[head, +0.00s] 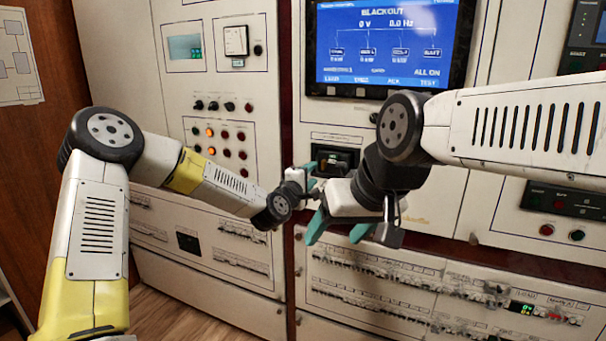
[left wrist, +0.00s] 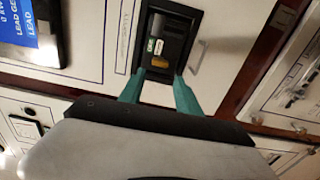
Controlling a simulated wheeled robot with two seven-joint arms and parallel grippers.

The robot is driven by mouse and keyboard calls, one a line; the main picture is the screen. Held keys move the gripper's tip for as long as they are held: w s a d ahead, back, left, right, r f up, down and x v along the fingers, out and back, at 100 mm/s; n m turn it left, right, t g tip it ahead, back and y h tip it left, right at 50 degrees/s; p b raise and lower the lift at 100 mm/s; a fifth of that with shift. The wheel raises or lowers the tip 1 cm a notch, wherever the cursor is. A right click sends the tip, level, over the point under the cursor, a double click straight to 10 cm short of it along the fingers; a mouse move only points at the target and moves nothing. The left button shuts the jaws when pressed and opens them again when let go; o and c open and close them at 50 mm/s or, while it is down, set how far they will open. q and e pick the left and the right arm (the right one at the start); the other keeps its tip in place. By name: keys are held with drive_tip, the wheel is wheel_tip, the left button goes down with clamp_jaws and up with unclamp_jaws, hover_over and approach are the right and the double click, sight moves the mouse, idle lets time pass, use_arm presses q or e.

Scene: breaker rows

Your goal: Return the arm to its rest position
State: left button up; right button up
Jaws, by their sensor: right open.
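My left gripper (head: 311,176) is in front of a small dark recessed panel (head: 337,158) below the screen. In the left wrist view its two teal fingers (left wrist: 160,84) are apart with nothing seen between them. The recessed panel (left wrist: 168,45) lies just ahead of the fingertips there, with a small white-and-green part and an orange-brown part inside. I cannot tell if the fingers touch it. My right gripper (head: 338,232), with teal fingers apart and empty, hangs lower and nearer the camera, in front of the lower cabinet. It partly hides the panels behind.
A blue screen (head: 388,45) reading BLACKOUT is above. A panel of buttons and lamps (head: 222,132) stands to the left. Breaker rows (head: 400,295) run along the lower cabinets. Wooden floor (head: 170,315) shows at the lower left. My two forearms come close together near the middle.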

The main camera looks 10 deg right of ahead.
use_arm(q)
drive_tip(key=s+a+r+m+g+y, duration=0.25)
drive_tip(key=s+a+m, duration=0.25)
drive_tip(key=s+a, duration=0.45)
drive_tip(key=s+a+r+m+g+y, duration=0.2)
drive_tip(key=s+a+m+g+y, duration=0.3)
drive_tip(key=s+a, duration=0.4)
drive_tip(key=s+a+m, duration=0.1)
drive_tip(key=s+a, duration=0.5)
drive_tip(key=s, duration=0.3)
drive_tip(key=s+a+m+g, duration=0.1)
drive_tip(key=s+a, duration=0.6)
drive_tip(key=s, duration=0.3)
drive_tip(key=shift+s+a+r, duration=0.25)
